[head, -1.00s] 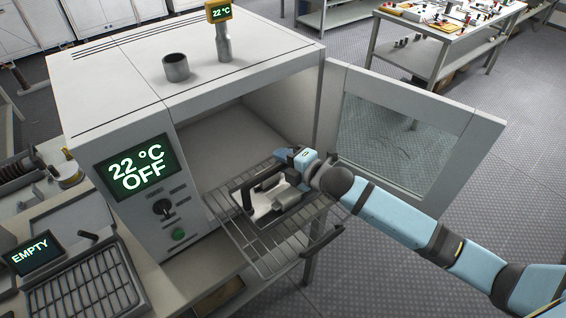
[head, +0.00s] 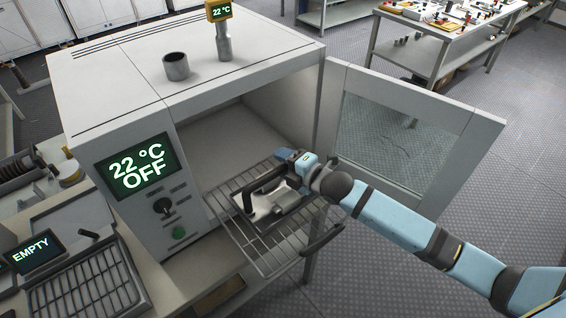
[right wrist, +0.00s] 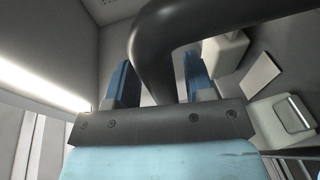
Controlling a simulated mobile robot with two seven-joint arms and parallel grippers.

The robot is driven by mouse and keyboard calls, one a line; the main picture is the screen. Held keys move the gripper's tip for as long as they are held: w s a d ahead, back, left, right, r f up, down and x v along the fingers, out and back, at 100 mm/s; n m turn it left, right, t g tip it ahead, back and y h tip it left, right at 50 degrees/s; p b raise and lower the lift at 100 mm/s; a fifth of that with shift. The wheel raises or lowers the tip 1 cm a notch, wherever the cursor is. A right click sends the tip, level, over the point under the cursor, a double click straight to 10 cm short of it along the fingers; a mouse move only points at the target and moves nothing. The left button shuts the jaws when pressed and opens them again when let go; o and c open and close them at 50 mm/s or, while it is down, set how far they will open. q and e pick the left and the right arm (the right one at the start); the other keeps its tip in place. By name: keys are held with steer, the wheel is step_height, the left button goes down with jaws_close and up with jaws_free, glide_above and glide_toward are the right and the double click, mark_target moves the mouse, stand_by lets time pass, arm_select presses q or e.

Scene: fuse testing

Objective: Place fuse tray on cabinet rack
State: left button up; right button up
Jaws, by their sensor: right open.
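The cabinet (head: 115,85) stands with its door open, and its wire rack (head: 222,203) is pulled out in front of the opening. The fuse tray (head: 258,206), pale with a dark handle (head: 262,186), appears to rest on the rack. My right gripper (head: 287,156) is at the tray, partly hiding it. In the right wrist view, the fingers of my right gripper (right wrist: 160,82) are apart, with the dark curved handle (right wrist: 152,55) between them. Whether the fingers touch the handle I cannot tell. My left gripper is out of view.
The open door (head: 408,140) stands to the right, behind my right arm. A slotted tray holder (head: 85,285) with an "EMPTY" display (head: 33,252) is at lower left. A cup (head: 176,67) and a thermometer (head: 221,38) stand on top of the cabinet.

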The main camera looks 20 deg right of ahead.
steer(key=b+v, duration=0.1)
steer(key=v, duration=1)
steer(key=shift+s+b, duration=0.3)
steer(key=shift+b, duration=0.05)
steer(key=shift+d, duration=0.1)
